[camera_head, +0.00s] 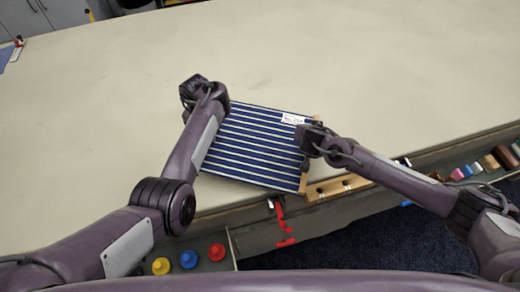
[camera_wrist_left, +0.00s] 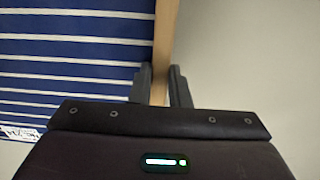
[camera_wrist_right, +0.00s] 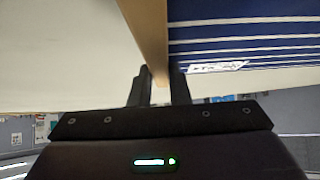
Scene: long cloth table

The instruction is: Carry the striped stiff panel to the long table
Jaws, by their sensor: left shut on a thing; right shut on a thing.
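The striped stiff panel (camera_head: 255,148) is dark blue with white stripes, a white label near its far right corner and a tan wooden edge. It shows over the near part of the long table (camera_head: 330,65); whether it touches the cloth top I cannot tell. My left gripper (camera_head: 215,98) is shut on its left edge. The left wrist view shows the fingers (camera_wrist_left: 167,88) on both sides of the wooden edge. My right gripper (camera_head: 310,145) is shut on its right edge, with the fingers (camera_wrist_right: 158,88) around that edge in the right wrist view. The grippers cover parts of both edges.
The table's wide top is clear beyond the panel. Below its near edge are yellow (camera_head: 161,265), blue (camera_head: 189,259) and red (camera_head: 217,252) knobs, a red strap (camera_head: 282,222) and a shelf of small coloured items (camera_head: 470,170). Grey cabinets (camera_head: 40,18) stand at the far left.

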